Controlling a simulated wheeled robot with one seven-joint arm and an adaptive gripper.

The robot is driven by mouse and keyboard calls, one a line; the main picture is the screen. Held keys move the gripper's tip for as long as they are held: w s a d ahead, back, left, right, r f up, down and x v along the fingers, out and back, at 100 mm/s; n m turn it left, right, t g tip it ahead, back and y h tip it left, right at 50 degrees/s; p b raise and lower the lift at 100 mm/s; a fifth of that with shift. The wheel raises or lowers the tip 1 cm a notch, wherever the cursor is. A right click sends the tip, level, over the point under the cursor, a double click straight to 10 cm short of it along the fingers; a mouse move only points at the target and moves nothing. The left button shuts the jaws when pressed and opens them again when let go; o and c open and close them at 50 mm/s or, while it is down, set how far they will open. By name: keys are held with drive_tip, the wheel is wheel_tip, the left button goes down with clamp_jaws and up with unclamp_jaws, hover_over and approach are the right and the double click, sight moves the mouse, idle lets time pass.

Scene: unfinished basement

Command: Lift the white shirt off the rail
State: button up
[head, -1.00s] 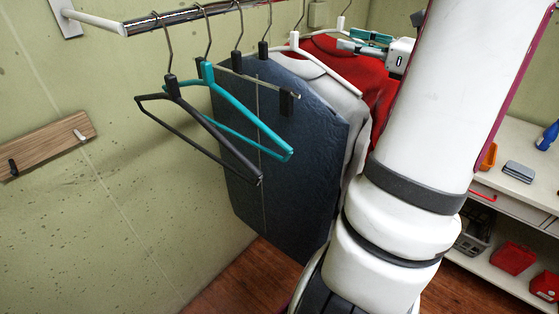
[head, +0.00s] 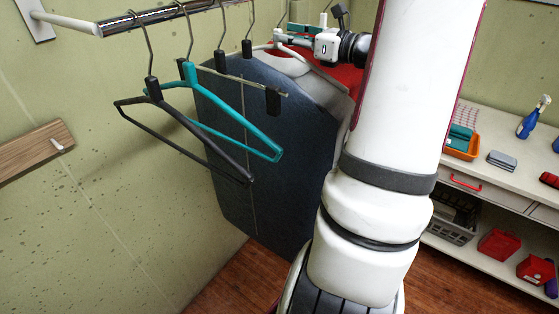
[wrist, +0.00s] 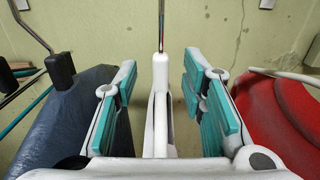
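The white shirt (head: 290,64) hangs from the rail (head: 150,15) on a white hanger, between a dark blue garment and a red shirt. Much of it is hidden behind the blue garment and my arm. In the wrist view the white hanger's neck (wrist: 160,70) stands upright between my fingers, with its metal hook going up. My gripper (wrist: 162,98) is open, a teal-padded finger on each side with a gap to the hanger. In the head view my gripper (head: 288,38) is at the top of the white hanger. The shirt's cloth is not clear in the wrist view.
The dark blue garment (wrist: 75,110) is close on the left and the red shirt (wrist: 275,115) close on the right. Empty teal (head: 235,125) and black (head: 190,135) hangers hang nearer on the rail. Shelves (head: 510,180) with small items stand at right.

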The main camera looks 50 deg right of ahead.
sight(279, 29)
drive_tip(key=shift+w+a, duration=0.1)
drive_tip(key=shift+w, duration=1.7)
clamp_jaws()
drive_tip(key=shift+r, duration=0.1)
